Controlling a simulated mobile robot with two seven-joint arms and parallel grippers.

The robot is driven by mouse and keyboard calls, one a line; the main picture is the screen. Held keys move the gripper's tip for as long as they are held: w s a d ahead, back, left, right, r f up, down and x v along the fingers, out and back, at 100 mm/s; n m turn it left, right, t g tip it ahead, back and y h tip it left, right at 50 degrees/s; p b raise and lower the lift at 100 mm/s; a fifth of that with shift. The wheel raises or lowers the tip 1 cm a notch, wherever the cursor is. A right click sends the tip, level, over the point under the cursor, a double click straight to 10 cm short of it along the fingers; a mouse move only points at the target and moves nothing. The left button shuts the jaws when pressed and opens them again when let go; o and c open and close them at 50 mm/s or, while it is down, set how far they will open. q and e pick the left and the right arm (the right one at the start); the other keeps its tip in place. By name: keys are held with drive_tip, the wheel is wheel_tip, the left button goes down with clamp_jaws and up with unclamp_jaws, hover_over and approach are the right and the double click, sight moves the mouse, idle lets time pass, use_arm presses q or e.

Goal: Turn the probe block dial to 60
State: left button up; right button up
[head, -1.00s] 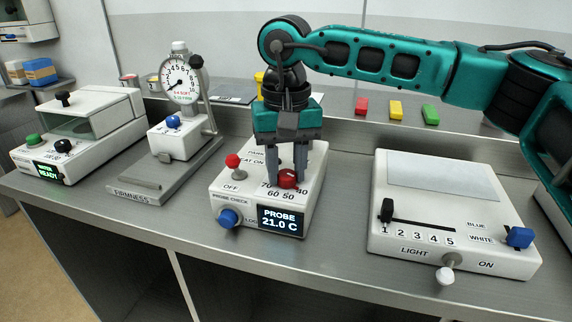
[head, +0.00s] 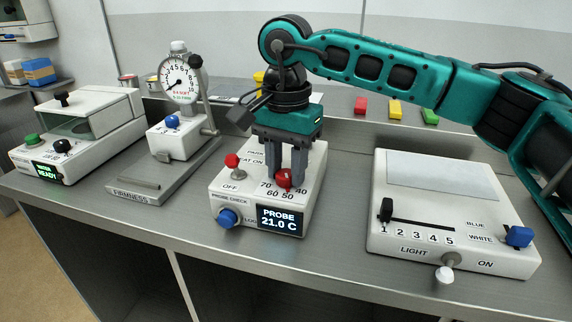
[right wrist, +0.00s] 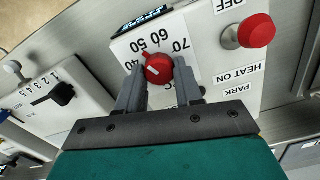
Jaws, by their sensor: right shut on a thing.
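The probe block (head: 256,237) is a white box on the bench with a display reading PROBE 21.0 C. Its red dial (head: 284,178) sits among printed numbers including 40, 50, 60 and 70. My right gripper (head: 286,176) points down from above, with its fingers shut on either side of the dial. In the right wrist view the dial (right wrist: 158,68) is between the fingertips and has a short white mark on its left part. I cannot tell exactly which number the mark points to. My left gripper is not in view.
On the same block are a red-topped lever (head: 232,161) and a blue knob (head: 228,218), close to the dial. A firmness gauge stand (head: 181,140) is to the left. A white light box (head: 440,240) is to the right, with bare bench between.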

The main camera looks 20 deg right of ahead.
sight(287, 172)
drive_tip(key=m, duration=0.4)
drive_tip(key=shift+m, duration=0.3)
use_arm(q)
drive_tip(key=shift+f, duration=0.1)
use_arm(e)
drive_tip(key=m, duration=0.4)
drive_tip(key=shift+s+m, duration=0.1)
drive_tip(key=shift+m, duration=0.3)
drive_tip(key=o, duration=1)
drive_tip(key=shift+o, duration=0.2)
use_arm(q)
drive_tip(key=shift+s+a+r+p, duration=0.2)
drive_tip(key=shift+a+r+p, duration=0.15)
drive_tip(key=shift+p, duration=0.45)
use_arm(e)
wheel_tip(287, 172, up, 13)
